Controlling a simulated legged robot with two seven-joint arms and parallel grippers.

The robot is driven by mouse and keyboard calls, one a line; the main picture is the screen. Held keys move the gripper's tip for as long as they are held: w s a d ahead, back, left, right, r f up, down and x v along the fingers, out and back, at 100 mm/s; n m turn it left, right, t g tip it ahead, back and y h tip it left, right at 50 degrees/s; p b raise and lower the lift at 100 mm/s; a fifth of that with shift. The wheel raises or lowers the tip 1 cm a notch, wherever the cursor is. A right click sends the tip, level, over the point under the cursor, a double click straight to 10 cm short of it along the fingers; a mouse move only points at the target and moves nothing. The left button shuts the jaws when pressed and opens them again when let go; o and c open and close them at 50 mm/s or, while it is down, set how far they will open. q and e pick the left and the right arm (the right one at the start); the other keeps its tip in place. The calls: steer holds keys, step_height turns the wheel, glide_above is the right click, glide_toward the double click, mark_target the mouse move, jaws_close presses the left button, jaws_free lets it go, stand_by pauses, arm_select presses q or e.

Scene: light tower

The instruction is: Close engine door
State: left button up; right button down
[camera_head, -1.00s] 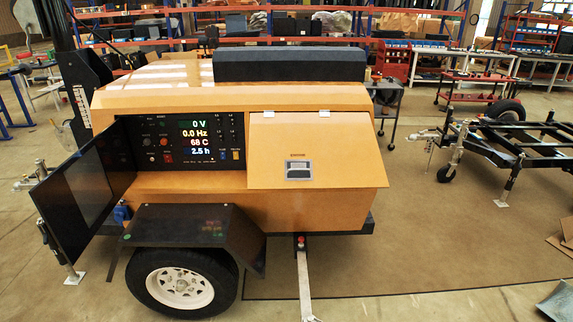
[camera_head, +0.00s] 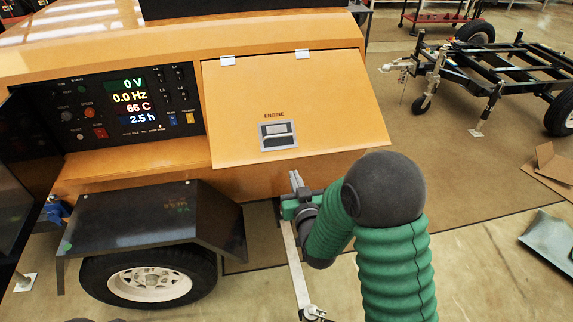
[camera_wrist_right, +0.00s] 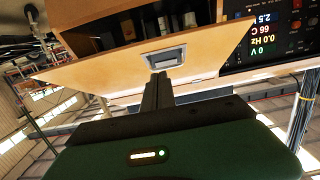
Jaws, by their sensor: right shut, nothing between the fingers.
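The engine door (camera_head: 290,105) is an orange panel hinged along its top edge on the light tower's side. It stands swung outward, with its lower edge away from the body. A silver latch handle (camera_head: 278,135) sits near its lower edge, under the word ENGINE. My right gripper (camera_head: 295,180) is shut and empty, just below the door's lower edge. In the right wrist view, the fingers (camera_wrist_right: 158,82) point at the latch (camera_wrist_right: 164,58), and the dark engine bay shows past the door. I cannot tell whether the fingertips touch the door. My left gripper is not in view.
The control panel (camera_head: 125,105) with lit readouts is left of the door. A black fender (camera_head: 150,215) and wheel (camera_head: 148,277) stand below it. A black trailer frame (camera_head: 500,70) is at the far right. The floor between is clear.

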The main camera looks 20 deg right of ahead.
glide_toward(284, 157)
steer(key=w+r, duration=0.3)
steer(key=w, duration=0.1)
steer(key=f, duration=0.1)
steer(key=w+d+f, duration=0.1)
steer(key=shift+w+d+f+p, duration=0.15)
steer(key=shift+d+f+p, duration=0.1)
steer(key=shift+p, duration=0.1)
steer(key=shift+w+f, duration=0.45)
steer(key=shift+f, duration=0.05)
